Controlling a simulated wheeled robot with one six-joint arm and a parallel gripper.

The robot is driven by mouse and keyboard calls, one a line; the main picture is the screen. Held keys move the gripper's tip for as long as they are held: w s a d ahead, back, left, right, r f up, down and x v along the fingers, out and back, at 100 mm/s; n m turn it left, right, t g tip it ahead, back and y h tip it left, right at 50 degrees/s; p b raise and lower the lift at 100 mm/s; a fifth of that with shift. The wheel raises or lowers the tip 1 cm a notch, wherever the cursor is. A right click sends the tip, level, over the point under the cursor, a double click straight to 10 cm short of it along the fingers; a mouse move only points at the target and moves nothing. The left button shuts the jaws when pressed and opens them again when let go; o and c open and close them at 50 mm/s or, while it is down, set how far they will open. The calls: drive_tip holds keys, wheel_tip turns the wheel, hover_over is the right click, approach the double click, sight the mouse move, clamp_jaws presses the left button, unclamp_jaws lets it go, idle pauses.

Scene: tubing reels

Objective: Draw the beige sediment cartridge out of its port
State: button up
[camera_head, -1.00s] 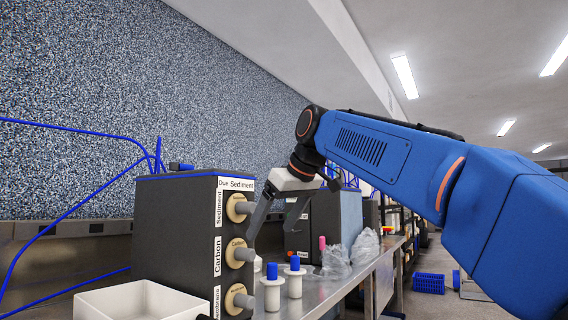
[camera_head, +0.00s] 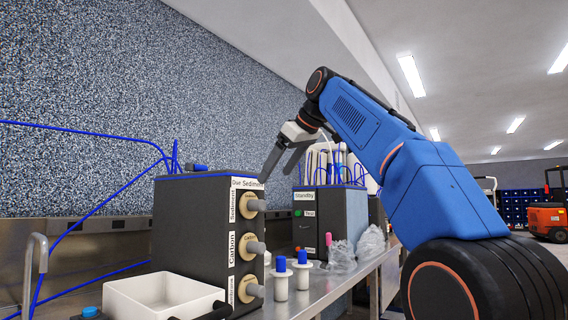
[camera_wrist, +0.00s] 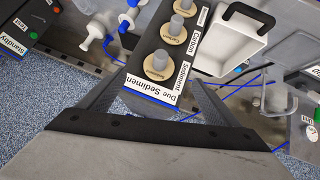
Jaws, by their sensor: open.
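The black filter unit (camera_head: 200,235) has three round ports in a column on its face. The beige sediment cartridge (camera_head: 249,205), with a grey knob, sits in the top port beside a "Sediment" label, under a "Due Sediment" tag. In the wrist view the sediment cartridge (camera_wrist: 158,64) is the nearest of the three, beyond the fingertips. My gripper (camera_head: 275,176) is open and empty, above and to the right of the cartridge, near the unit's upper corner. In the wrist view my gripper (camera_wrist: 152,90) shows its fingers spread to either side of the unit's top edge.
Carbon (camera_head: 250,246) and membrane (camera_head: 247,290) cartridges sit below. A white bin (camera_head: 150,308) stands in front of the unit. Two blue-capped white cartridges (camera_head: 281,284) stand on the bench to its right. A "Standby" unit (camera_head: 340,215) and clear bags stand farther back. Blue tubes run at left.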

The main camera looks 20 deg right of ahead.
sight(257, 204)
drive_tip(key=x, duration=1.4)
drive_tip(key=shift+w+f, duration=0.1)
drive_tip(key=shift+f, duration=0.05)
drive_tip(key=c, duration=1.4)
drive_tip(key=o, duration=0.4)
drive_tip(key=c, duration=0.4)
